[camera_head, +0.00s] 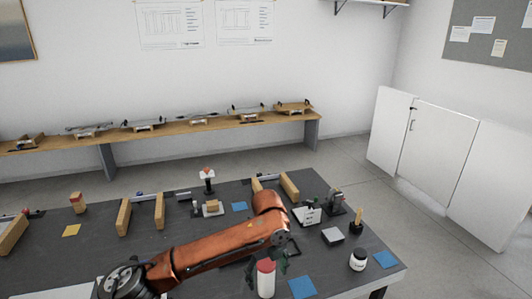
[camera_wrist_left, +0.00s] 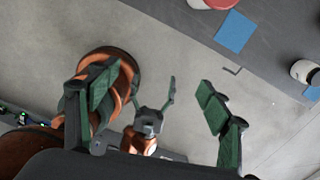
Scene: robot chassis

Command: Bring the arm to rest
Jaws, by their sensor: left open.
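My left arm comes in from the left over the dark table in the head view, with its orange links bent at the elbow. My left gripper (camera_head: 284,262) hangs past the elbow, its dark green fingers partly hidden near a red-and-white bottle. In the left wrist view, the left gripper (camera_wrist_left: 156,100) has its two green fingers wide apart with nothing between them. My right gripper (camera_wrist_left: 153,92) shows small beyond it, over the floor, with its fingers apart and empty. It is not in the head view.
The table (camera_head: 330,267) holds a red-and-white bottle (camera_head: 266,280), a white jar (camera_head: 358,260), blue squares (camera_head: 302,287), wooden blocks (camera_head: 290,185) and small fixtures. A wooden bench (camera_head: 225,122) runs along the back wall. White panels (camera_head: 440,145) stand at right; open floor (camera_head: 390,215) lies between.

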